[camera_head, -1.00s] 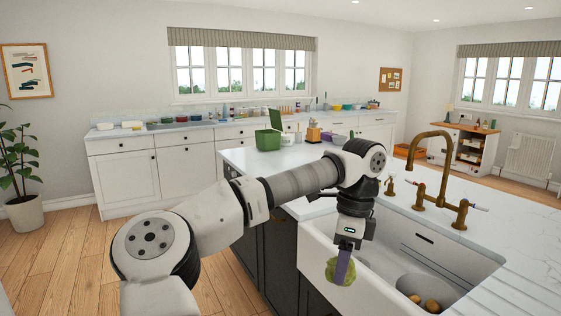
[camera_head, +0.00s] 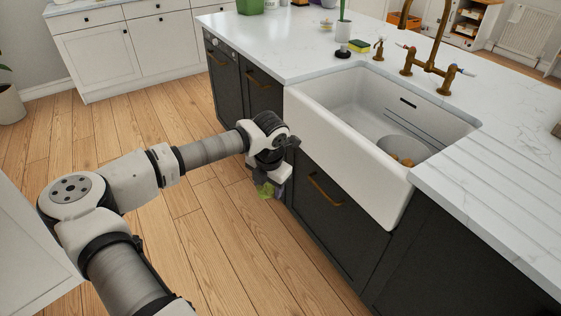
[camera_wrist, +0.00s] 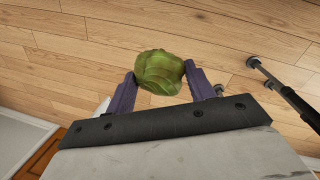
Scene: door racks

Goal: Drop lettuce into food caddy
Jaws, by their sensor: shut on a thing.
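The lettuce (camera_head: 265,191) is a green, leafy head. My gripper (camera_head: 274,187) is shut on it and holds it in the air over the wooden floor, in front of the dark island cabinets. In the wrist view the lettuce (camera_wrist: 160,72) sits between the two purple fingers of my gripper (camera_wrist: 161,83). A green container (camera_head: 249,6), which looks like the food caddy, stands on the far left end of the island worktop. Only its lower part shows at the top edge of the head view, so its opening is out of view.
The white sink (camera_head: 345,165) juts from the island close to the right of my arm, with a bowl (camera_head: 385,150) inside. A sponge (camera_head: 358,46) and brass tap (camera_head: 430,68) stand behind it. The wooden floor (camera_head: 170,135) to the left is free.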

